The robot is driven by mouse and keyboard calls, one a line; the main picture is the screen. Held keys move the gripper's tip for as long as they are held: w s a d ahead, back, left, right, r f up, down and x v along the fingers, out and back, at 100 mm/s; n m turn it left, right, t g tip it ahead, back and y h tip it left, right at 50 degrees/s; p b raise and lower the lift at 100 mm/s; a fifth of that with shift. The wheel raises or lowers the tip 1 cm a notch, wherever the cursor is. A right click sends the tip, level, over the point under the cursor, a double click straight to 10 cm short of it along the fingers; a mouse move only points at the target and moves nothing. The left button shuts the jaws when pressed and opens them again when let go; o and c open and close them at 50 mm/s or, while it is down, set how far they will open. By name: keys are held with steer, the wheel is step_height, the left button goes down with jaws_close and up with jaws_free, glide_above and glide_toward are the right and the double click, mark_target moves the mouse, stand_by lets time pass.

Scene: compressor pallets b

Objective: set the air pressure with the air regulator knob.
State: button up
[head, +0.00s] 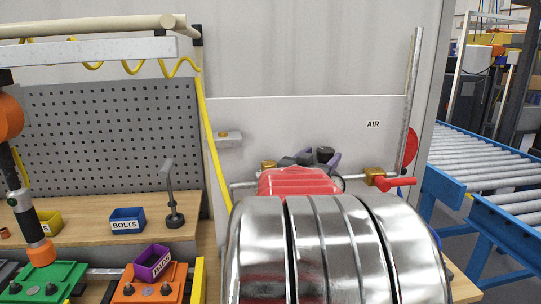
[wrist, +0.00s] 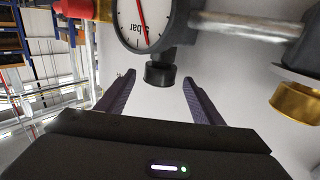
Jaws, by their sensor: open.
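The black air regulator knob (wrist: 160,74) sits below the round pressure gauge (wrist: 146,20) in the wrist view. The gauge has a white face, a red needle and the upside-down word "bar"; its top is cut off. My gripper (wrist: 158,78) is open, with one dark finger on each side of the knob. Gaps show between fingers and knob; I cannot tell the exact depth. In the head view the knob (head: 325,154) shows as a dark cap in front of the AIR panel (head: 300,120). My silver arm hides much of the regulator there.
A red valve handle (head: 393,183) and brass fitting (head: 373,174) are right of the regulator on the pipe. A brass fitting (wrist: 298,103) shows at right in the wrist view. A workbench with blue BOLTS bin (head: 127,220) and purple bin (head: 153,262) is at left. A roller conveyor (head: 490,160) is at right.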

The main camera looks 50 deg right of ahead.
steer(key=shift+d, duration=0.55)
steer(key=shift+c, duration=0.5)
steer(key=c, duration=0.9)
steer(key=shift+w, duration=0.1)
steer(key=shift+c, duration=0.2)
steer(key=shift+w+r+m+g, duration=0.15)
steer(key=shift+m+g, duration=0.15)
steer(key=shift+g, duration=0.4)
steer(key=shift+w+m+g, duration=0.2)
steer(key=shift+m+g, duration=0.9)
steer(key=shift+g, duration=0.4)
